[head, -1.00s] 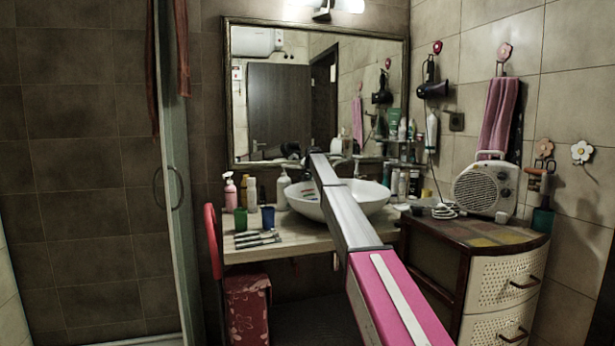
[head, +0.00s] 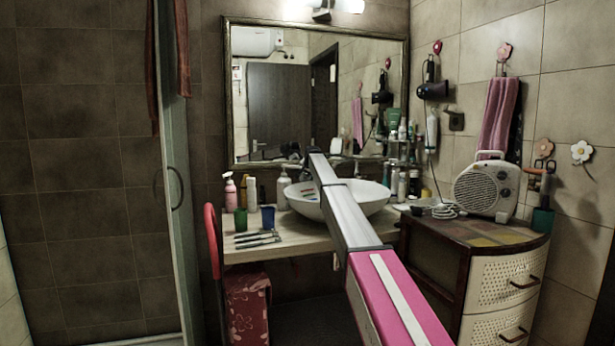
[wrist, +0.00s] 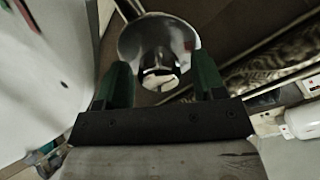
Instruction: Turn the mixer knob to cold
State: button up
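The mixer knob (wrist: 158,38) is a shiny rounded chrome piece at the top middle of the wrist view, with a pale reflection on its lower part. My gripper (wrist: 160,78) shows there with two green fingers wide apart, one at each side of the knob's lower part. I cannot tell whether the fingers touch it. In the head view the white basin (head: 309,208) stands on the wooden counter. My arm reaches over the basin and hides the gripper and most of the mixer.
A pink soap bottle (head: 230,193), a green cup (head: 241,220) and a blue cup (head: 268,217) stand left of the basin. A mirror (head: 275,95) hangs behind. A white heater (head: 487,190) sits on the cabinet at right. A red chair (head: 213,240) is at left.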

dwell(0.3)
jog(key=v, duration=0.7)
jog(key=shift+s+r, duration=0.15)
jog(key=shift+s, duration=0.05)
